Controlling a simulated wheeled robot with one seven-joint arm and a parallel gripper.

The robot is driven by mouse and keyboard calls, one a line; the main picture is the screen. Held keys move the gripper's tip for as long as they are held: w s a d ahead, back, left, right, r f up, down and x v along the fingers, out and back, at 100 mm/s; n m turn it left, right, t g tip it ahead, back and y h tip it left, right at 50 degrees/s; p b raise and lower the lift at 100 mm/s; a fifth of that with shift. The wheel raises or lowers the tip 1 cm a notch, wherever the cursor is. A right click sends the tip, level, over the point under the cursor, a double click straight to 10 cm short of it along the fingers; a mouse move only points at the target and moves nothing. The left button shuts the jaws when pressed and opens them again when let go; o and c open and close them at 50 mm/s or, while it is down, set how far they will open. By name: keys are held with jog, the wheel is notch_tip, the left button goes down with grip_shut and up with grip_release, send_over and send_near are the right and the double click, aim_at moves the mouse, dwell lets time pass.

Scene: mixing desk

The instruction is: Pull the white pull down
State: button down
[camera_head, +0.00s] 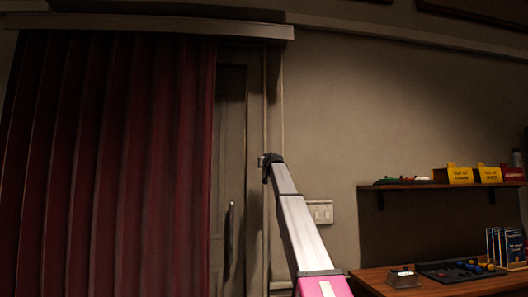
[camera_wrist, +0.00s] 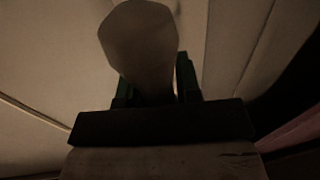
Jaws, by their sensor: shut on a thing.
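The white pull (camera_wrist: 140,45) shows in the wrist view as a pale, faceted, rounded piece, dim in the low light. My gripper (camera_wrist: 154,82) is shut on it, with a dark green finger on each side. In the head view my gripper (camera_head: 266,160) is small and dark at the end of my raised arm, in front of the wall beside the door. A thin pale cord (camera_head: 265,100) runs down from the curtain's top rail to my gripper. The pull itself is too small to tell apart in the head view.
A dark red pleated curtain (camera_head: 110,165) hangs at left under a rail box (camera_head: 150,25), beside a grey door (camera_head: 231,165). A switch plate (camera_head: 320,212) is right of my arm. A shelf (camera_head: 430,186) and a wooden desk (camera_head: 440,288) with small items stand at right.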

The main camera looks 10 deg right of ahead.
notch_tip(320, 180, down, 44)
jog(key=c, duration=0.9)
grip_release()
jog(key=shift+s, duration=0.1)
jog(key=s, duration=0.3)
jog(key=s+d, duration=0.1)
jog(key=s, duration=0.6)
jog(key=shift+s+d, duration=0.25)
jog(key=shift+d, duration=0.1)
